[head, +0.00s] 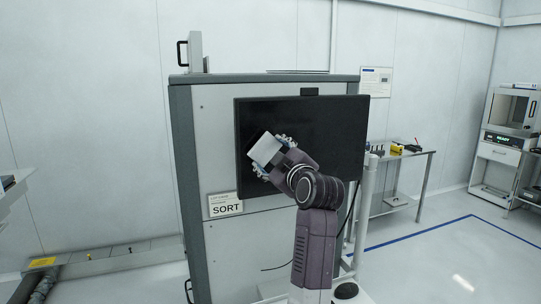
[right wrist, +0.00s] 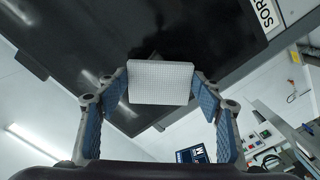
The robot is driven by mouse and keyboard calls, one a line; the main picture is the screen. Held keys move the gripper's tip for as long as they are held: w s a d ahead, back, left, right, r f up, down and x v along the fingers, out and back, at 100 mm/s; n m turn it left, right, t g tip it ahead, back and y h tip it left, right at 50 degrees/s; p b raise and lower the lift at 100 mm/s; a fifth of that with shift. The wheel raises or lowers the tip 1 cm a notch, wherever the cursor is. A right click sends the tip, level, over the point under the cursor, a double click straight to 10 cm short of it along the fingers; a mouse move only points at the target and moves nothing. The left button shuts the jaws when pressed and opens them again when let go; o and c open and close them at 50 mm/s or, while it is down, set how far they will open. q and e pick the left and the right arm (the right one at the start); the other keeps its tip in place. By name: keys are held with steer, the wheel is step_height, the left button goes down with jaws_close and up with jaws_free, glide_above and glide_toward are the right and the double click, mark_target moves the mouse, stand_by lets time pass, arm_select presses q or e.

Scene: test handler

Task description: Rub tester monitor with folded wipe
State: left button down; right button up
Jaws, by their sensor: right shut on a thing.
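The tester monitor (head: 330,125) is a dark, flat screen on the front of a grey cabinet in the head view. It fills much of the upper part of the right wrist view (right wrist: 220,35). My right gripper (head: 270,155) is in front of the left half of the screen. It is shut on the folded wipe (head: 264,149), a small white pad. In the right wrist view the wipe (right wrist: 160,82) shows a fine grid texture and sits between the blue-padded fingers, facing the screen. I cannot tell whether it touches the screen. My left gripper is not in view.
The grey cabinet (head: 188,130) stands behind the monitor, with a SORT label (head: 226,205) below the screen's left corner. A metal table (head: 415,158) with small yellow and dark items stands to the right. Floor at the right is open, with a blue line (head: 430,230).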

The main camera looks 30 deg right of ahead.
mark_target(281, 150)
steer(key=shift+x, duration=1.1)
steer(key=shift+s+d, duration=0.3)
steer(key=shift+d, duration=0.65)
steer(key=shift+s+d, duration=0.3)
steer(key=shift+d, duration=0.7)
steer(key=shift+w+p, duration=0.2)
steer(key=shift+p, duration=0.2)
steer(key=shift+w+a+r+p, duration=0.1)
steer(key=shift+a+p, duration=0.1)
steer(key=shift+a, duration=0.45)
steer(key=shift+w+a+p, duration=0.15)
steer(key=shift+a+p, duration=0.05)
steer(key=shift+a, duration=0.4)
steer(key=shift+w+a, duration=0.2)
steer(key=shift+a, duration=0.55)
